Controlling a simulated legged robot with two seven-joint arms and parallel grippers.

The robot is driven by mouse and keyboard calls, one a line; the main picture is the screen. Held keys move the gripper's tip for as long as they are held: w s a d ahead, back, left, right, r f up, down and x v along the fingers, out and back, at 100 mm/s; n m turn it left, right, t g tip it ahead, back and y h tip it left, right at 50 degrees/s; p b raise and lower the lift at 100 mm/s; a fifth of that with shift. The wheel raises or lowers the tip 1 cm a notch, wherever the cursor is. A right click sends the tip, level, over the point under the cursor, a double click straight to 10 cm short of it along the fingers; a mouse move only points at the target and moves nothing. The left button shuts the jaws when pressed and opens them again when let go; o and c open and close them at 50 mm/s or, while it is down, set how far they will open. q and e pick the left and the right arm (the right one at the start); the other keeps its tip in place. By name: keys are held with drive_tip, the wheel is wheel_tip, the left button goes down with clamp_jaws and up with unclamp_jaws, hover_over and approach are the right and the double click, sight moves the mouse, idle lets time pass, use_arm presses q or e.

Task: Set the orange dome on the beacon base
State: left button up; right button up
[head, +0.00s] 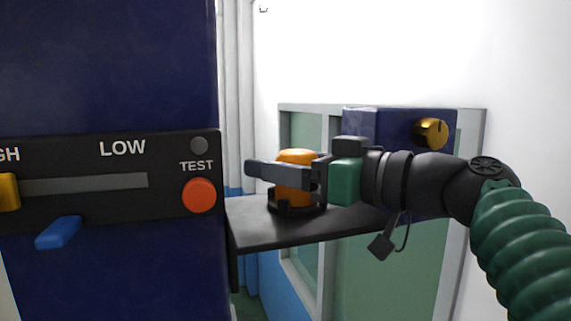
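The orange dome (297,192) is in the middle of the head view, at the black beacon base (300,209) on a dark shelf (275,232). The dome looks upright, and its lower edge is level with the base's raised prongs. I cannot tell whether it is fully seated. My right gripper (282,173) reaches in from the right at dome height. Its near grey finger crosses in front of the dome; the far finger is mostly hidden behind it. Whether the fingers press on the dome does not show. My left gripper is not in view.
A dark blue cabinet (110,70) fills the left, with a slider panel (85,182), a red TEST button (201,195) and a blue lever (58,232). A blue box with a gold knob (432,133) stands behind my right wrist. The shelf's front is clear.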

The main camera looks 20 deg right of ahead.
sight(309, 203)
drive_tip(key=shift+s+a+r, duration=0.15)
drive_tip(key=shift+s+a, duration=0.25)
drive_tip(key=shift+a, duration=0.1)
drive_tip(key=shift+s, duration=0.1)
drive_tip(key=v, duration=0.1)
drive_tip(key=b+v, duration=0.1)
drive_tip(key=v, duration=0.1)
drive_tip(key=b+v, duration=0.1)
drive_tip(key=shift+d+f, duration=0.3)
drive_tip(key=shift+d, duration=0.15)
drive_tip(key=b+v, duration=0.2)
drive_tip(key=v, duration=0.5)
drive_tip(key=shift+s+d+r, duration=0.1)
drive_tip(key=shift+d+r, duration=0.1)
drive_tip(key=shift+d, duration=0.05)
drive_tip(key=shift+s+d+r, duration=0.1)
drive_tip(key=shift+s+d, duration=0.05)
drive_tip(key=shift+s, duration=0.1)
drive_tip(key=shift+w+a, duration=0.3)
drive_tip(key=shift+a, duration=0.2)
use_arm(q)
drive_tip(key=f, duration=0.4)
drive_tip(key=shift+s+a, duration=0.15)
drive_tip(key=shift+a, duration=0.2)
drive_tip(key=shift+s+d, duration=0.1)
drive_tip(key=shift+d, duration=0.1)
use_arm(e)
drive_tip(key=shift+s+d, duration=0.15)
drive_tip(key=shift+d, duration=0.15)
